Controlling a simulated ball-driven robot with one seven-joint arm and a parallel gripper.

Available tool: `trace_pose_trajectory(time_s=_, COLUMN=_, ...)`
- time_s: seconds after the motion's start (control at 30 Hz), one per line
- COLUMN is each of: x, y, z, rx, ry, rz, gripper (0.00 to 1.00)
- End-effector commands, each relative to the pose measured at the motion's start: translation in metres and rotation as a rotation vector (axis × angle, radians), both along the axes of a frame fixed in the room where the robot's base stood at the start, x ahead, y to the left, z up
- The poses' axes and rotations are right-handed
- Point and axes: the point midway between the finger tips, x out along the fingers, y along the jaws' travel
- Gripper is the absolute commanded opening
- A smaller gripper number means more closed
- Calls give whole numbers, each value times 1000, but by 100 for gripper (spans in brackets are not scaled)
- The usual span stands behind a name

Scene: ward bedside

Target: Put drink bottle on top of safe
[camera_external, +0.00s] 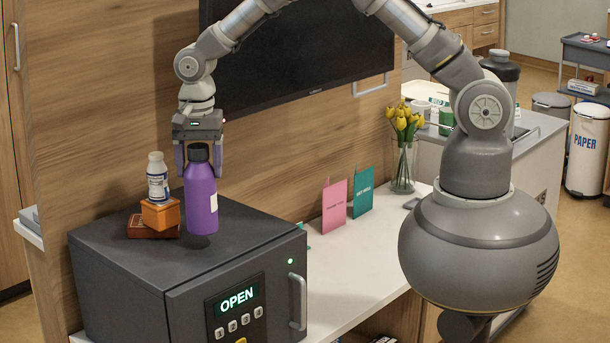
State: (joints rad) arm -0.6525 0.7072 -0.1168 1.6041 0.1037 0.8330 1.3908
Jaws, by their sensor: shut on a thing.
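The drink bottle (201,205) is purple with a dark cap and a pale label on its right side. It is upright. My gripper (198,167) points down and is shut on its upper part, with a finger on either side. The safe (125,272) is a dark grey box with a lit OPEN display, a keypad and a handle on its front.
On the safe's top, left of the bottle, a small white bottle (157,177) stands on an orange box (160,215) over a brown box (142,232). Pink (334,205) and green (363,192) cards and a vase of yellow tulips (403,165) stand on the counter. The safe's top right is clear.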

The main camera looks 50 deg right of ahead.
Motion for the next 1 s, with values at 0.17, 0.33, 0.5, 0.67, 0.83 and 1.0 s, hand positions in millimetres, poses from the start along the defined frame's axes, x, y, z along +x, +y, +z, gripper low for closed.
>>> trace_pose_trajectory(time_s=0.17, x=12, y=7, z=-1, rx=1, ry=-1, rz=0, gripper=6)
trace_pose_trajectory(time_s=0.33, x=12, y=8, z=-26, rx=0, ry=2, rz=1, gripper=6)
trace_pose_trajectory(time_s=0.5, x=13, y=8, z=-36, rx=1, ry=-2, rz=1, gripper=6)
trace_pose_trajectory(time_s=0.67, x=13, y=8, z=-37, rx=1, ry=-1, rz=1, gripper=6)
trace_pose_trajectory(time_s=0.83, x=12, y=8, z=-40, rx=0, ry=0, rz=0, gripper=82)
trace_pose_trajectory(time_s=1.0, x=12, y=8, z=-40, rx=0, ry=0, rz=0, gripper=94)
